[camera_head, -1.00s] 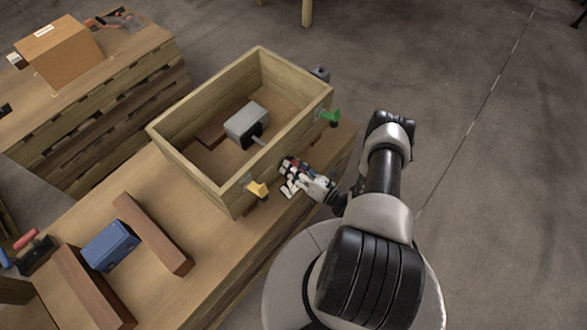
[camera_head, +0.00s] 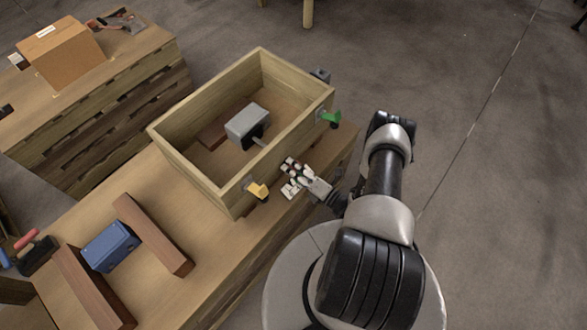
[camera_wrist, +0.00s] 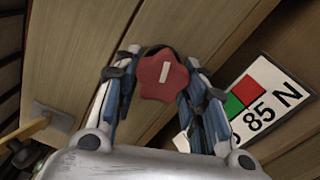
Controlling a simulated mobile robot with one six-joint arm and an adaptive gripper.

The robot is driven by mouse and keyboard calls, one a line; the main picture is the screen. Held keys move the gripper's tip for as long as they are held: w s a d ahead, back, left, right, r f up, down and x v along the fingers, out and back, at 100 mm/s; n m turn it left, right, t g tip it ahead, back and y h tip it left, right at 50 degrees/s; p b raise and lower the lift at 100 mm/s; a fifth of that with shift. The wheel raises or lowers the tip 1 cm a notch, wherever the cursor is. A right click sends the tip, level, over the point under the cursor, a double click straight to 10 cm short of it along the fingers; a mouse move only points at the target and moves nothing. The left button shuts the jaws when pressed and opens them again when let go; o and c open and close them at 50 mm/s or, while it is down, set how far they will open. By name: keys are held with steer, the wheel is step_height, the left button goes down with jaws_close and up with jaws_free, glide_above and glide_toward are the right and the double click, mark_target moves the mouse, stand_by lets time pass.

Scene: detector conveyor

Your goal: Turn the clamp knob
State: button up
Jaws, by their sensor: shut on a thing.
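The clamp knob (camera_wrist: 163,76) is a red star-shaped knob with a white bar mark, seen in the wrist view at the wooden box's side. My gripper (camera_wrist: 160,88) is shut on it, with one finger on each side. In the head view my gripper (camera_head: 292,178) is low beside the box's near right wall, and its fingers hide the knob there. The white bar is tilted from upright. A label (camera_wrist: 262,103) with red and green squares and "85 N" is right of the knob, partly covered by a finger.
The open wooden box (camera_head: 190,183) holds a grey block (camera_head: 246,122). A blue block (camera_head: 108,246) lies between two brown bars on the bench. A cardboard box (camera_head: 62,55) stands on another bench.

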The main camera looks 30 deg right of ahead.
stand_by(0.3)
steer(key=o, duration=1.1)
steer(key=v, duration=1.2)
